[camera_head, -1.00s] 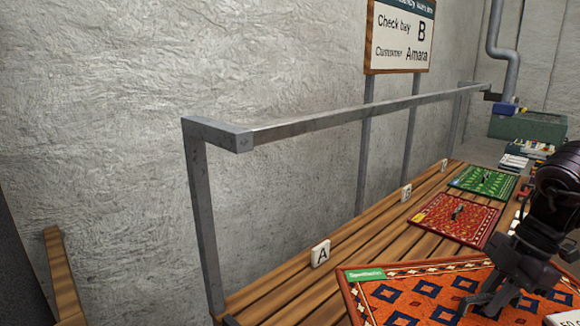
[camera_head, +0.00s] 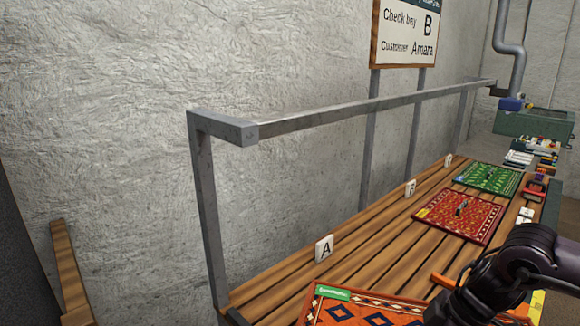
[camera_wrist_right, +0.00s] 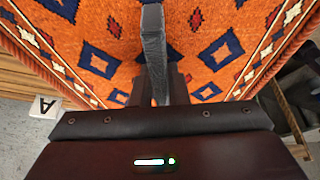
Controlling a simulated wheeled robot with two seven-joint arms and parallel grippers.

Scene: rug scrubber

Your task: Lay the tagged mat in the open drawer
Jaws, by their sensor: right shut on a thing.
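An orange mat (camera_head: 365,312) with blue diamonds and a green tag (camera_head: 333,292) is at the bottom of the head view, its lower part cut off. It fills the upper right wrist view (camera_wrist_right: 100,35). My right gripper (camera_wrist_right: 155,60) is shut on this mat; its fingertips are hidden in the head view. A red mat (camera_head: 470,215) with a yellow tag and a green mat (camera_head: 490,177) lie flat on the slatted bench (camera_head: 385,255). My left gripper is out of view. I cannot make out the open drawer.
A metal rail (camera_head: 350,117) runs above the bench. White markers, including A (camera_head: 324,248), stand along its back. A sign (camera_head: 405,32) reads "Check bay B, Customer Amara". A green box (camera_head: 535,125) and small items sit at the far end. Bench slats beside marker A are bare.

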